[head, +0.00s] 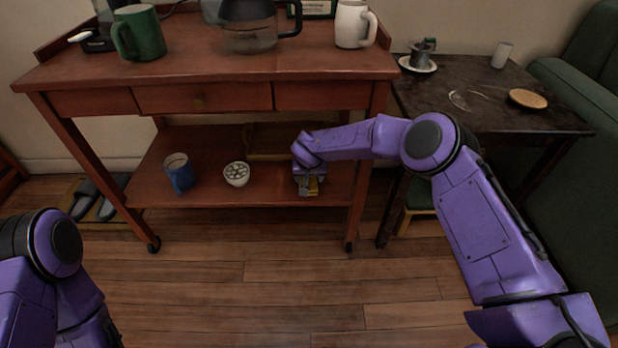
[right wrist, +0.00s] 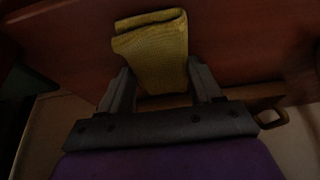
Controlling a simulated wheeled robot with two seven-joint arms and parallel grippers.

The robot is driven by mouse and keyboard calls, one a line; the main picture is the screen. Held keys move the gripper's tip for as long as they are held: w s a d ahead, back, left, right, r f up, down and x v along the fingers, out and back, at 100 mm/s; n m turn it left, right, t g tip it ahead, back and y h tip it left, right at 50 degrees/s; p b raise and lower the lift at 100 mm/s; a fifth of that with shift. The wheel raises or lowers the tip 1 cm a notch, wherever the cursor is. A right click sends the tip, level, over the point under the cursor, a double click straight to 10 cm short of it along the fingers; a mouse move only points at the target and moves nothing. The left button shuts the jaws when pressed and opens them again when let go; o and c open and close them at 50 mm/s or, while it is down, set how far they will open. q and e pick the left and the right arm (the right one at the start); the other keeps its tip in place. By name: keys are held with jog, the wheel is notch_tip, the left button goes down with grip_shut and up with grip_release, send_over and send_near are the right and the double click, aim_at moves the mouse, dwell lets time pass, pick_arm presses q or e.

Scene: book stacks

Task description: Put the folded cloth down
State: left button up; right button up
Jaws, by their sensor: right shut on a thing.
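The folded cloth (right wrist: 152,52) is yellow and sits between the fingers of my right gripper (right wrist: 162,85) in the right wrist view. The gripper is shut on it. In the head view my right gripper (head: 309,185) is at the right part of the cart's lower shelf (head: 268,192), with a little of the yellow cloth (head: 313,186) showing below it. I cannot tell whether the cloth touches the shelf. My left arm shows at the lower left of the head view, but its gripper is out of view.
On the lower shelf stand a blue mug (head: 180,174), a white bowl (head: 236,174) and a brown tray (head: 262,142) behind. The cart's top (head: 200,68) overhangs the shelf and carries a green mug (head: 138,33), coffee pot (head: 250,27) and white mug (head: 352,25). A dark side table (head: 470,112) stands right.

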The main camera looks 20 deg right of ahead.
aim_at(309, 182)
jog(key=shift+f, duration=0.2)
jog(key=o, duration=0.9)
jog(key=shift+o, duration=0.2)
jog(key=p+v, duration=0.3)
jog(key=v, duration=0.4)
jog(key=shift+w, duration=0.15)
jog(key=shift+s+r+p, duration=0.3)
jog(key=shift+r+p, duration=0.05)
jog(key=shift+r, duration=0.15)
jog(key=shift+f, duration=0.1)
jog(key=shift+a, duration=0.1)
